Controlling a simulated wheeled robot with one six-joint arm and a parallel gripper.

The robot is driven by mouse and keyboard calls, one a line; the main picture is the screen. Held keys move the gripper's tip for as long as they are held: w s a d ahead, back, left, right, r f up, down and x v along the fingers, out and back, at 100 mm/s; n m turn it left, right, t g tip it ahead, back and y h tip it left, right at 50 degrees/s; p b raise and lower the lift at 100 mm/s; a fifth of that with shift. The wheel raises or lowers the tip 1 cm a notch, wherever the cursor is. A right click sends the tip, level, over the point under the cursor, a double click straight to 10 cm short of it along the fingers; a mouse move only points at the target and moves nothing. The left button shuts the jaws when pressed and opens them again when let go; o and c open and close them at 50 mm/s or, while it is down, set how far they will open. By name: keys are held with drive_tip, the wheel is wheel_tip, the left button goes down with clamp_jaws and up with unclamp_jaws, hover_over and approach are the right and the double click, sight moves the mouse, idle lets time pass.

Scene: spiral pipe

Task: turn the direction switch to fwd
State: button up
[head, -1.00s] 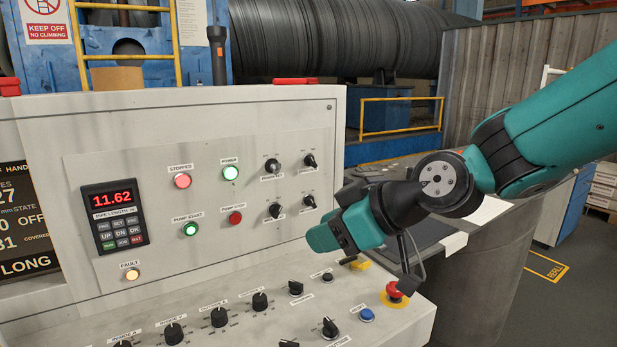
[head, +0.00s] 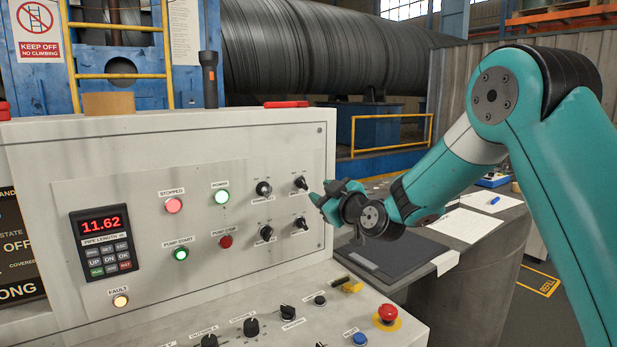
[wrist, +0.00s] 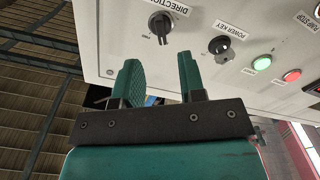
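The direction switch (wrist: 160,22) is a black rotary knob on the grey panel, at the top of the wrist view under its DIRECTION label. In the head view it appears to be the upper right knob (head: 300,184). The small marks around it are too blurred to read its setting surely. My gripper (wrist: 159,62) is open and empty, its two teal fingers apart with the knob beyond the gap. In the head view my gripper (head: 318,198) is just right of and slightly below the knob, apparently not touching it.
The power key switch (wrist: 220,45) sits beside the direction switch. Another knob (head: 300,224) is directly below it. The sloped desk below carries several knobs, a blue button (head: 359,339) and a red emergency stop (head: 388,313). A dark table (head: 385,255) stands right of the panel.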

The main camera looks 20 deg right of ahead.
sight(306, 185)
drive_tip(key=p+x, duration=0.2)
drive_tip(key=x, duration=0.5)
drive_tip(key=shift+f, duration=0.1)
clamp_jaws()
